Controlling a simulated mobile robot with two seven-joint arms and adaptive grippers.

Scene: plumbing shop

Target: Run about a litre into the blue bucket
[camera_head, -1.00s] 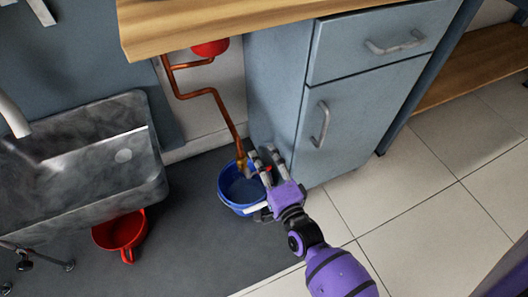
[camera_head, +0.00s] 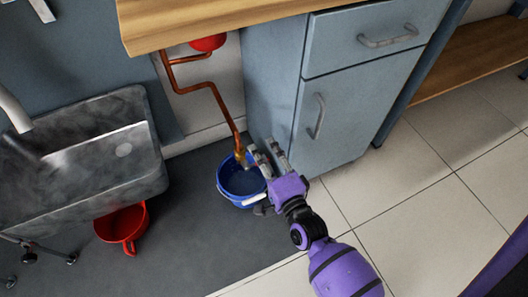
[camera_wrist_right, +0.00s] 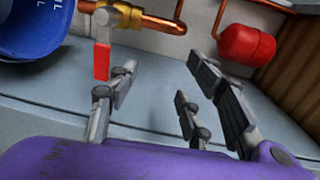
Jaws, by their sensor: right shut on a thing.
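The blue bucket (camera_head: 226,190) stands on the dark floor mat under the end of a copper pipe. Its white-marked wall shows at upper left in the right wrist view (camera_wrist_right: 28,42). A brass valve (camera_head: 240,156) ends the pipe over the bucket; it also shows in the wrist view (camera_wrist_right: 120,14). Its red lever (camera_wrist_right: 102,60) hangs down against the tip of my left-hand finger in that view. The water level cannot be made out. My left gripper is out of view.
A grey cabinet (camera_head: 350,112) stands close right of the gripper, under a wooden worktop (camera_head: 220,22). A metal sink (camera_head: 75,195) and a red bucket (camera_head: 122,228) are at left. A red vessel (camera_wrist_right: 246,58) hangs on the pipe. Tiled floor at right is clear.

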